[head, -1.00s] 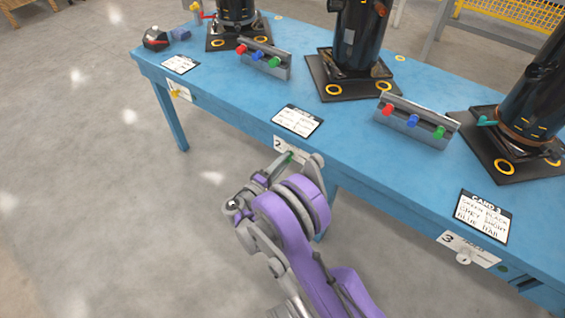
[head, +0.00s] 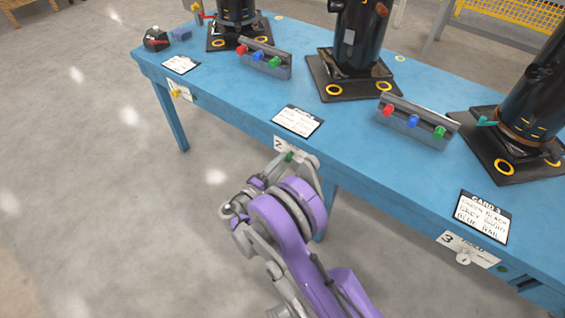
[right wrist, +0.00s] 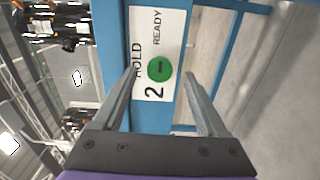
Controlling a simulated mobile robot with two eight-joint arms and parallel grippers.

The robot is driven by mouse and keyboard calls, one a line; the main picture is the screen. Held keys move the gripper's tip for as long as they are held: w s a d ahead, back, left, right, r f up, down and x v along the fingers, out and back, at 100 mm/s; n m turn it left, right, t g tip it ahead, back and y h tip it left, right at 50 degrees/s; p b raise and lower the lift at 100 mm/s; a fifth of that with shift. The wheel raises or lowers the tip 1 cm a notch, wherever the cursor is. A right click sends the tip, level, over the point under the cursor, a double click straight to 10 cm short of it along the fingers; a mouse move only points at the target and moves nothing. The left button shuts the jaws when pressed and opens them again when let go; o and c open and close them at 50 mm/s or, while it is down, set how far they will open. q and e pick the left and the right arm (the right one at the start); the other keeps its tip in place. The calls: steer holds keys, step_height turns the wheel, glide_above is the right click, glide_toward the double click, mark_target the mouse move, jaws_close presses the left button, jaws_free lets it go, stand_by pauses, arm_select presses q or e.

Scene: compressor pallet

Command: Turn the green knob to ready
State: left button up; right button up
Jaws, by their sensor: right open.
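The green knob (right wrist: 160,69) sits on a white plate (right wrist: 168,18) marked 2, on the front edge of the blue table. In the right wrist view, READY is printed above the knob and HOLD to its left. The knob's short dark mark runs left-right, in line with the HOLD side. My right gripper (right wrist: 160,80) is open, one finger on each side of the knob, with gaps showing. In the head view the knob (head: 289,156) shows small, just beyond my right gripper (head: 293,166). My left gripper is not in view.
The blue table (head: 225,95) carries black compressors (head: 357,40), knob blocks (head: 415,122) and cards (head: 298,121). A plate marked 3 (head: 468,249) is to the right on the same edge, and a yellow knob (head: 175,93) is to the left. Clear floor lies in front.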

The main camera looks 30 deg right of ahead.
steer(key=p+v, duration=0.1)
steer(key=v, duration=0.8)
steer(key=shift+s, duration=0.1)
